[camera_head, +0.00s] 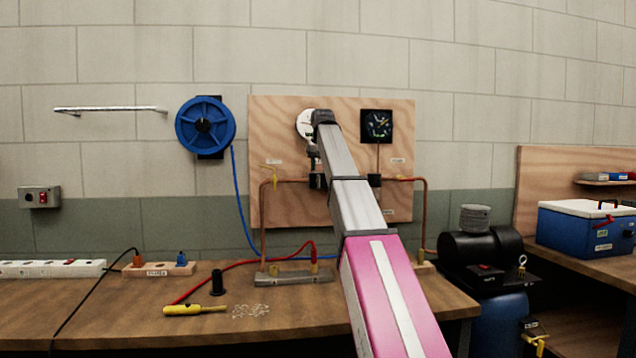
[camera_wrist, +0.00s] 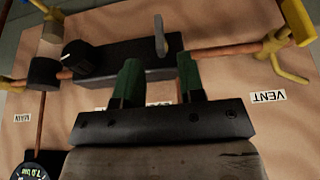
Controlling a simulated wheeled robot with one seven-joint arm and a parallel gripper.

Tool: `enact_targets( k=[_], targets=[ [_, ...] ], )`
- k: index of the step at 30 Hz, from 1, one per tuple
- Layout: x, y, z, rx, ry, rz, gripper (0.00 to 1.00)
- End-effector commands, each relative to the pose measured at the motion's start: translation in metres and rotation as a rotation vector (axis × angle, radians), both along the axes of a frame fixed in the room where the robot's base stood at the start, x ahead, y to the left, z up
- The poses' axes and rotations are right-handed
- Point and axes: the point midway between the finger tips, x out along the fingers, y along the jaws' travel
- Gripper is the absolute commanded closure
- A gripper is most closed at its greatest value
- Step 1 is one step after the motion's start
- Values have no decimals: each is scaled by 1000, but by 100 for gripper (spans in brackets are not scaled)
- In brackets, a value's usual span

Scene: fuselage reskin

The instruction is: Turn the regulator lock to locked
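In the wrist view the dark regulator block (camera_wrist: 138,62) sits on the copper pipe of the wooden panel. A grey lever (camera_wrist: 160,36), which looks like the regulator lock, stands up from the block. A black knob (camera_wrist: 76,54) is at the block's left end. My gripper (camera_wrist: 158,78) has two green-padded fingers, apart, with nothing between them. The fingertips are close to the block, with the lever beyond the gap between them. I cannot tell whether they touch the block. In the head view my arm hides most of the regulator and the lever.
In the wrist view a yellow valve (camera_wrist: 277,45) is at the right, above the VENT label (camera_wrist: 266,97).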

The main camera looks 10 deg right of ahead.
Motion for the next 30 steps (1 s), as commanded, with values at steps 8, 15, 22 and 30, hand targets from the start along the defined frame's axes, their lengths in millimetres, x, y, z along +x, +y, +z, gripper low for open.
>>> enact_targets(
  k=[8, 15, 22, 30],
  targets=[
    [17, 0, -43, 0, 1, 0, 64],
    [25, 0, -60, 0, -1, 0, 64],
    [26, 0, -62, 0, -1, 0, 64],
    [26, 0, -62, 0, -1, 0, 100]
  ],
)
